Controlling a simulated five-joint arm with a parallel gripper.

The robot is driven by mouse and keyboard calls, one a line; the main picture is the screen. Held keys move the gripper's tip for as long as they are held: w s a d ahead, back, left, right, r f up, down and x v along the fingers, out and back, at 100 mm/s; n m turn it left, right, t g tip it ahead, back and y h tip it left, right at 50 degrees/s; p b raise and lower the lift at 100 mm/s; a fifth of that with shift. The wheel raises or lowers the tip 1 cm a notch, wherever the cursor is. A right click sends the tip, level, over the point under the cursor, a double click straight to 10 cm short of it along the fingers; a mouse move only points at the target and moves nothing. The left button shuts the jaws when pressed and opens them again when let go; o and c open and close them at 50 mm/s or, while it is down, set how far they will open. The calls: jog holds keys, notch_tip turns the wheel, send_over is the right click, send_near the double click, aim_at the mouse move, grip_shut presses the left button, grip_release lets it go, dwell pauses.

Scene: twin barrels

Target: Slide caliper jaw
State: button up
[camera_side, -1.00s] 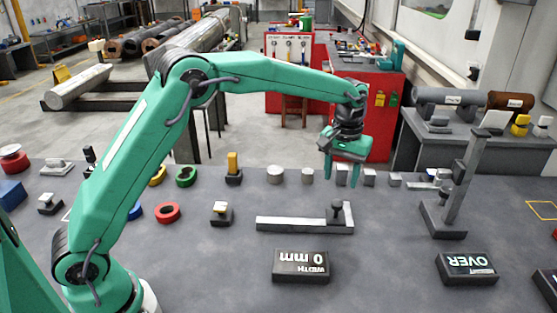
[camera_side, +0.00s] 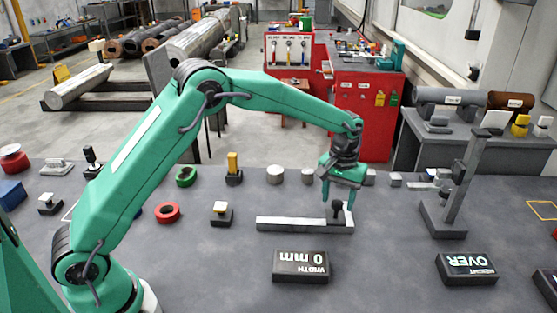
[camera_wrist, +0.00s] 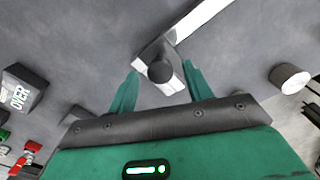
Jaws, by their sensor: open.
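The caliper (camera_side: 290,224) lies flat on the grey bench, a light bar with a dark knob (camera_side: 337,208) on its sliding jaw at the right end. My green gripper (camera_side: 338,199) is low over that end, its fingers pointing down on either side of the knob. In the wrist view, the knob (camera_wrist: 160,71) sits between the two open fingers, with the caliper bar (camera_wrist: 207,17) running off to the upper right. My gripper (camera_wrist: 160,88) is open. I cannot tell whether either finger touches the knob.
A dark block reading "WIDTH 0 mm" (camera_side: 301,266) lies in front of the caliper. A height gauge stand (camera_side: 452,200) and a block reading "OVER" (camera_side: 466,268) are to the right. Small cylinders and blocks line the bench's back edge.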

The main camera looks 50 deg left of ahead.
jog(key=shift+f, duration=0.3)
grip_shut()
jog(key=shift+s+a+r, duration=0.1)
jog(key=shift+s+a, duration=2.9)
jog(key=shift+a, duration=0.1)
grip_release()
